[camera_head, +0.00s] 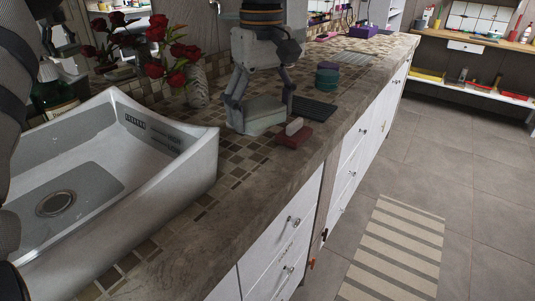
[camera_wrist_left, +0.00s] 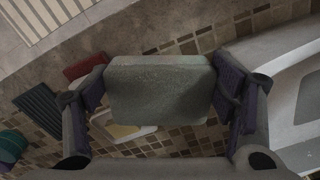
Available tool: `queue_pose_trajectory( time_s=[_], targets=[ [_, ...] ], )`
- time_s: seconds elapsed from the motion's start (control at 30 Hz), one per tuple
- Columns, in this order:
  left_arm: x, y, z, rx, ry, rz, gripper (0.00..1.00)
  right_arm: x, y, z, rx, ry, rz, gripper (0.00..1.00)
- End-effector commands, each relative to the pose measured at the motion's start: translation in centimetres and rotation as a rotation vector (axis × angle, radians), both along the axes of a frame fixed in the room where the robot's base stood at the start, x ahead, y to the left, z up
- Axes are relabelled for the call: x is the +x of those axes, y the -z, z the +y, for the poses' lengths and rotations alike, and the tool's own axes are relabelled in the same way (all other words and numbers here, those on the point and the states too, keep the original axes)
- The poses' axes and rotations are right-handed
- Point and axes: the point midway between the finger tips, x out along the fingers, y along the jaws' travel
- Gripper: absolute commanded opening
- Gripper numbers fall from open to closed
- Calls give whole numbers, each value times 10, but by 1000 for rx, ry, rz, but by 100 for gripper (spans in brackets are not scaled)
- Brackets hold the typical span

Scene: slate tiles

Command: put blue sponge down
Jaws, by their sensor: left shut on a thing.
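My left gripper (camera_head: 257,103) points down over the tiled counter, to the right of the sink, with its two fingers on either side of a pale grey-green block, the sponge (camera_head: 258,117). In the left wrist view the sponge (camera_wrist_left: 160,88) sits squarely between both fingers of the left gripper (camera_wrist_left: 160,98). The sponge looks more grey-green than blue. It is low over the counter (camera_head: 215,215); I cannot tell whether its underside touches. My right gripper is not in view.
A red block (camera_head: 294,139) and a small whitish piece (camera_head: 294,126) lie just right of the sponge. Behind are a dark ridged mat (camera_head: 314,108) and a teal round container (camera_head: 327,79). The white sink (camera_head: 190,165) is at left, with red roses (camera_head: 172,55) behind. The front counter is clear.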

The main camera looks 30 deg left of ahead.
Motion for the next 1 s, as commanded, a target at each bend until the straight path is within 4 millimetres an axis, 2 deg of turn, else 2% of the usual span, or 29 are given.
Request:
queue_pose_trajectory(
  time_s=[0.1,0.27,0.43,0.53,0.87,0.9,0.97,1.0],
  targets=[
    [-1,34,0,0,0,2,52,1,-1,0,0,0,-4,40],
    [0,57,0,1,-1,0,52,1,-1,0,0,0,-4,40],
    [0,91,0,0,-1,1,52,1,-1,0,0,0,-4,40],
    [0,100,0,0,-2,-1,52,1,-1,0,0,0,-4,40],
    [0,103,0,0,-2,-1,52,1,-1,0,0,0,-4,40],
    [0,103,0,0,-2,-1,82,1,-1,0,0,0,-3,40],
    [0,103,0,0,-2,-1,96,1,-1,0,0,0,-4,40],
    [0,103,0,0,-2,-1,98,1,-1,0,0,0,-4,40]
  ],
)
